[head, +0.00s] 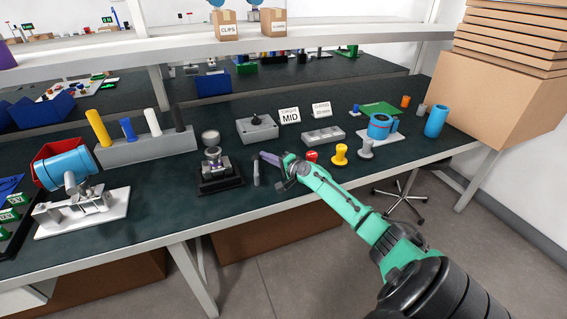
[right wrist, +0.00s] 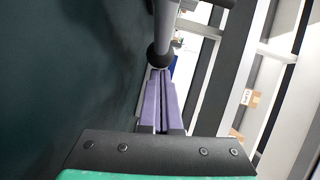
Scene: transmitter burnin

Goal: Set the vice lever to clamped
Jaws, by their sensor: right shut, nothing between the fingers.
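The vice (head: 216,168) stands on a black base near the front middle of the bench, with a round grey piece above it. A short grey rod (head: 256,172), which looks like the vice lever, stands close to its right; how it joins the vice is unclear. My right gripper (head: 266,157), with purple fingers, is shut and empty at the rod. In the right wrist view a grey rod with a black ball end (right wrist: 158,58) is just beyond the shut fingertips (right wrist: 160,75); I cannot tell whether they touch. My left gripper is not in view.
A grey switch box (head: 257,129) with a MID sign is behind. Red, yellow and grey knobs (head: 340,154) stand right of the gripper. A grey rack (head: 148,149) with coloured posts and a blue cylinder on a white stand (head: 85,212) are left. The bench front strip is mostly clear.

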